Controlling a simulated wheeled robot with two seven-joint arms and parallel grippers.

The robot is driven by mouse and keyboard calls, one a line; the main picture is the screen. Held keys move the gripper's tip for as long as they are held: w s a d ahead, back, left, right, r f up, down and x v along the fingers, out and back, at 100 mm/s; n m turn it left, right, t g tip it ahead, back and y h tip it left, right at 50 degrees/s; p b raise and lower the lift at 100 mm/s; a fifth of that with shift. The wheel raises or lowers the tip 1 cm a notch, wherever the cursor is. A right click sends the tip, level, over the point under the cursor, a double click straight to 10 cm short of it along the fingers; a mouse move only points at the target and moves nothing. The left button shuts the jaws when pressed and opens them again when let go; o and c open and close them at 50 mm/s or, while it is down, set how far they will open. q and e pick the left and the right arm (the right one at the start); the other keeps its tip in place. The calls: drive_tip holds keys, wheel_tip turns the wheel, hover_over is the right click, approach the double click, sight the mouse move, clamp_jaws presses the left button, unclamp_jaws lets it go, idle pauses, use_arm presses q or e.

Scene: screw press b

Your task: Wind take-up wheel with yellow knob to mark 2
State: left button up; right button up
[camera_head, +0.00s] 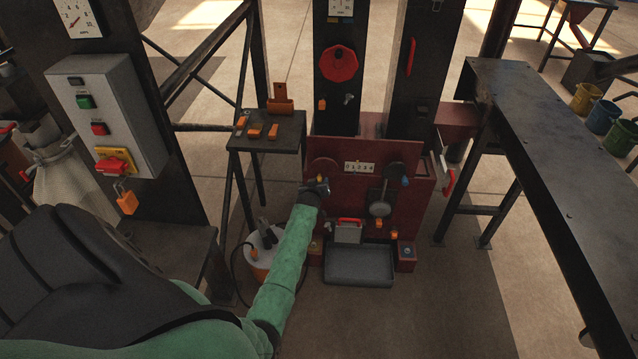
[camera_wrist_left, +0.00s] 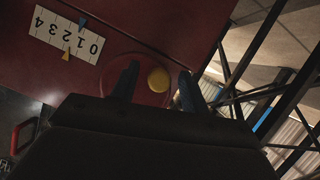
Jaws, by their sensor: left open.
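The dark red take-up wheel (camera_wrist_left: 132,68) is on the red press front, with its round yellow knob (camera_wrist_left: 158,79) facing the left wrist camera. My left gripper (camera_wrist_left: 160,86) is open, with one finger on each side of the knob in that view. I cannot tell whether either finger touches it. In the head view the left gripper (camera_head: 320,187) is in front of the wheel (camera_head: 322,170) and hides its lower part. The white scale (camera_wrist_left: 67,35), numbered 0 to 4, has a blue pointer (camera_wrist_left: 83,23) and a yellow pointer (camera_wrist_left: 67,54), both around 1 to 2.
A dark wheel (camera_head: 380,207) with a blue knob is to the right on the press. A grey tray (camera_head: 359,266) lies below. A small table (camera_head: 266,128) with orange pieces stands to the left, and a long dark bench (camera_head: 545,130) to the right.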

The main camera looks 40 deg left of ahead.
use_arm(q)
drive_tip(key=v, duration=0.6)
drive_tip(key=shift+b, duration=0.4)
use_arm(e)
drive_tip(key=shift+s+r, duration=0.2)
drive_tip(key=shift+r, duration=0.55)
drive_tip(key=shift+s+r, duration=0.15)
drive_tip(key=shift+r, duration=0.65)
drive_tip(key=shift+s+r, duration=0.2)
drive_tip(key=shift+r, duration=0.55)
